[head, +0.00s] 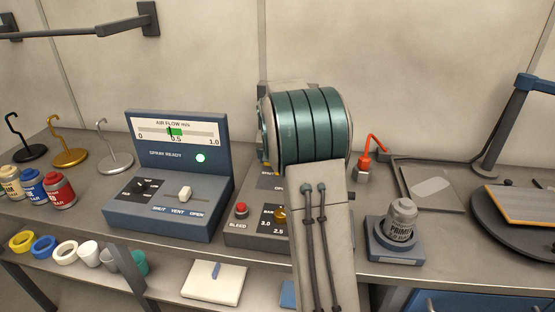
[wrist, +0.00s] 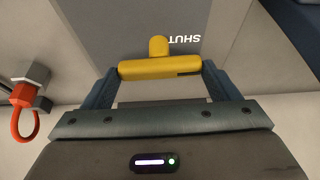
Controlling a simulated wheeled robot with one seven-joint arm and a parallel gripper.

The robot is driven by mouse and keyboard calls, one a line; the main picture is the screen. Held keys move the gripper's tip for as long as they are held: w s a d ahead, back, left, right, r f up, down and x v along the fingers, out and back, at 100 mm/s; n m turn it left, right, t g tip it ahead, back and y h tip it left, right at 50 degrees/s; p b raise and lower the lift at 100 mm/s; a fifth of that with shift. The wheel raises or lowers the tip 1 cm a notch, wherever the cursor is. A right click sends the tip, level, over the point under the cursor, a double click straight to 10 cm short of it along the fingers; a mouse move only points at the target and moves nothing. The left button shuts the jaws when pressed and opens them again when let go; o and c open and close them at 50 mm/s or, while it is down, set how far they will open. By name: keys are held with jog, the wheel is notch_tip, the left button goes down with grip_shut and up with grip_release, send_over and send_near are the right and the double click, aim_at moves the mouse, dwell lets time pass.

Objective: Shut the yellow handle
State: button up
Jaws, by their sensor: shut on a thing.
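The yellow handle (wrist: 160,67) shows in the wrist view as a crossbar with a short rounded stub, lying over a grey plate (wrist: 110,30). The word SHUT is printed upside down on that plate, just right of the stub. My gripper (wrist: 160,70) is shut on the handle, with a blue-grey finger at each end of the crossbar. In the head view my arm hides both the gripper and the handle.
A red-orange hooked fitting (head: 365,162) stands right of my arm; it also shows at the wrist view's left (wrist: 22,115). The airflow console (head: 175,185), a BLEED panel (head: 240,232) and a primer can (head: 402,220) on a blue stand are nearby.

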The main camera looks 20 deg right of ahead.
jog(key=shift+w+r+m, duration=0.1)
jog(key=shift+r+m, duration=0.05)
jog(key=shift+m, duration=0.15)
jog(key=o, duration=0.9)
jog(key=v, duration=1.3)
jog(key=shift+a+r+b, duration=0.3)
jog(key=shift+r, duration=0.05)
